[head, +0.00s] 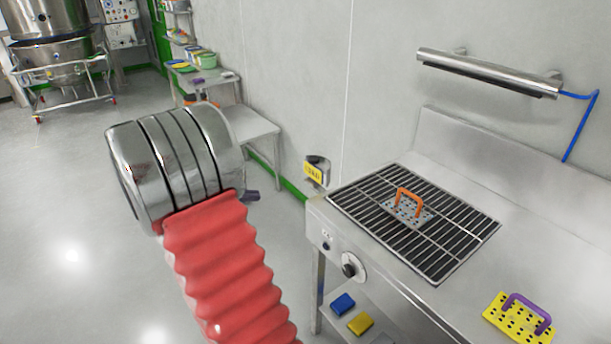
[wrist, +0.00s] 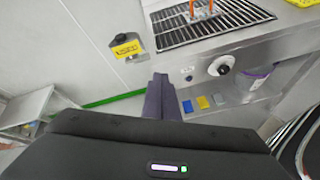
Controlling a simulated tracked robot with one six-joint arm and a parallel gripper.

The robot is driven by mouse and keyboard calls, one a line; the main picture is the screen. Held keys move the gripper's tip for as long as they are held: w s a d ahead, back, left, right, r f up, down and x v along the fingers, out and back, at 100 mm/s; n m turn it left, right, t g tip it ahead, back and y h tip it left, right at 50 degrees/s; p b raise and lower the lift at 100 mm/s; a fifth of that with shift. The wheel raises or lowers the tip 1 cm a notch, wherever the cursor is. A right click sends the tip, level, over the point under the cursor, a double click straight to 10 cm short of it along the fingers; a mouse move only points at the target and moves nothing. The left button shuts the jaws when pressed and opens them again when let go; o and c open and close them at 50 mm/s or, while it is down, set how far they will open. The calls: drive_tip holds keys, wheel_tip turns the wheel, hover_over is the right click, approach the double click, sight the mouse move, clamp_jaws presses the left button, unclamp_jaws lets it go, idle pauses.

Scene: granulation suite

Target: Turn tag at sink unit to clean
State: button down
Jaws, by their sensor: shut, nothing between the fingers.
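The tag (head: 313,174) is a small yellow plate with dark lettering, on a metal holder on the wall by the left end of the sink unit (head: 437,117). In the wrist view the yellow tag (wrist: 127,49) shows at upper left; its lettering is too small to read. My gripper (wrist: 160,82) shows as two dark fingers together, shut and empty. It is below and right of the tag in that view, apart from it. In the head view only a finger end (head: 252,196) shows beside my wrist, left of the tag; the rest is hidden.
A black grate (head: 440,245) with an orange-handled plate (head: 407,210) covers the sink's left part. A yellow plate with a purple handle (head: 519,318) lies at right. A round knob (head: 350,267) juts from the front. A metal table (head: 248,124) stands behind; the floor at left is clear.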

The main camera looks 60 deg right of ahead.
sight(318, 171)
drive_tip(key=w+d+f+n+g+h, duration=0.1)
drive_tip(key=d+f+n+h, duration=0.1)
drive_tip(key=d+f, duration=0.2)
drive_tip(key=d+f+n+g+h, duration=0.1)
drive_tip(key=d+f+n+h, duration=0.1)
drive_tip(key=d, duration=0.8)
wheel_tip(318, 171, down, 2)
drive_tip(key=shift+w+d+f+n+h, duration=0.25)
drive_tip(key=shift+w+d+n+h, duration=0.1)
drive_tip(key=shift+n, duration=0.25)
drive_tip(key=x, duration=1.4)
drive_tip(key=shift+s, duration=0.15)
drive_tip(key=shift+a, duration=0.15)
drive_tip(key=shift+s, duration=0.15)
